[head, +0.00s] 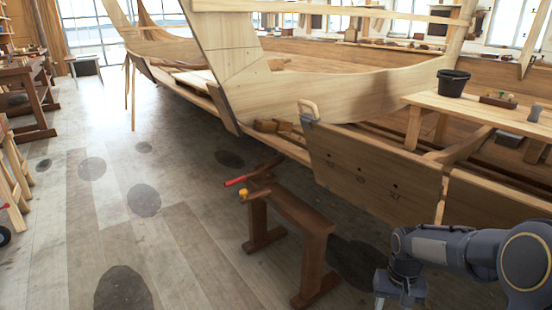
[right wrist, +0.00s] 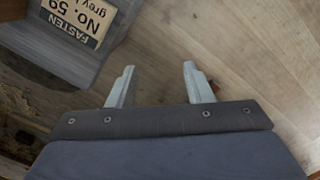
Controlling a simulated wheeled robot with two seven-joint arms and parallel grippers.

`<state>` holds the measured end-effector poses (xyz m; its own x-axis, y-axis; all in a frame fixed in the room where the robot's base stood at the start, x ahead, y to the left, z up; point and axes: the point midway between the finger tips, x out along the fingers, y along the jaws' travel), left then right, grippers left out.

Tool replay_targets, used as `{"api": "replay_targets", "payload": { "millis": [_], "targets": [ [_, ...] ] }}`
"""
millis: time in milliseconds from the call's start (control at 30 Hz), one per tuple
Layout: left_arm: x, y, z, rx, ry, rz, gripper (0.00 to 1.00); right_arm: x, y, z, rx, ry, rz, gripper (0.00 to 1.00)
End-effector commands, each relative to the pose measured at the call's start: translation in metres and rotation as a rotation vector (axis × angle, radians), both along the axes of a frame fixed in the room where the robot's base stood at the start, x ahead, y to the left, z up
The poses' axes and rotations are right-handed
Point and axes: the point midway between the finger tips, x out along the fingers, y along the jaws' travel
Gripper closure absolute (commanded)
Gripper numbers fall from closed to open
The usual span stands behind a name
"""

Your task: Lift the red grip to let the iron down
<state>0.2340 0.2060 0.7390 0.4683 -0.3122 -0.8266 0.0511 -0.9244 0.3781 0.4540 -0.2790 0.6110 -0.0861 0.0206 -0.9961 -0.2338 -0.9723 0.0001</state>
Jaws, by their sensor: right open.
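The red grip (head: 236,181) sticks out to the left from the far end of a dark wooden trestle (head: 300,212) in the head view. A dark bar runs from it to the right; I cannot make out clearly which part is the iron. A yellow grip (head: 244,195) is just nearer than the red one. My right gripper (head: 400,295) is at the bottom right of the head view, pointing down, right of the trestle and well apart from the red grip. In the right wrist view its two fingers (right wrist: 160,68) are apart with nothing between them. My left gripper is not in view.
A wooden hull (head: 360,175) stands behind the trestle. A bench (head: 470,108) at the right carries a black bucket (head: 452,84). The floor left of the trestle is clear. A grey container with a paper label (right wrist: 82,20) shows in the right wrist view.

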Motion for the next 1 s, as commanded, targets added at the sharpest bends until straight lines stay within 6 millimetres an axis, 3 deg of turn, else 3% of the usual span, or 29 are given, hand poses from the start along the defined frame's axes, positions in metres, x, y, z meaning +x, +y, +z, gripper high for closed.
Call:
{"api": "replay_targets", "payload": {
  "millis": [133, 267, 400, 533, 700, 800, 1000],
  "targets": [
    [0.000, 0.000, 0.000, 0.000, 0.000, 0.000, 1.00, -0.007, 0.001, 0.013, 0.023, -0.025, -0.004, 0.54],
    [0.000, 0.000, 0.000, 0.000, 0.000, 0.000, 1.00, -0.032, 0.005, 0.048, 0.087, -0.099, -0.012, 0.54],
    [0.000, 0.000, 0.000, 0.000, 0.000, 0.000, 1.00, -0.080, 0.018, 0.093, 0.177, -0.224, -0.007, 0.54],
    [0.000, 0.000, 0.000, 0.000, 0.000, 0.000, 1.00, -0.130, 0.034, 0.122, 0.241, -0.351, 0.012, 0.54],
    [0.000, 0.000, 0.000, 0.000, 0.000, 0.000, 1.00, -0.183, 0.055, 0.133, 0.282, -0.488, 0.041, 0.54],
    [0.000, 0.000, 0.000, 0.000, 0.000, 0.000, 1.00, -0.203, 0.064, 0.132, 0.290, -0.545, 0.054, 0.54],
    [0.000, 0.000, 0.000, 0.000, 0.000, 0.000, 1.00, -0.219, 0.073, 0.128, 0.293, -0.596, 0.066, 0.54]
  ]
}}
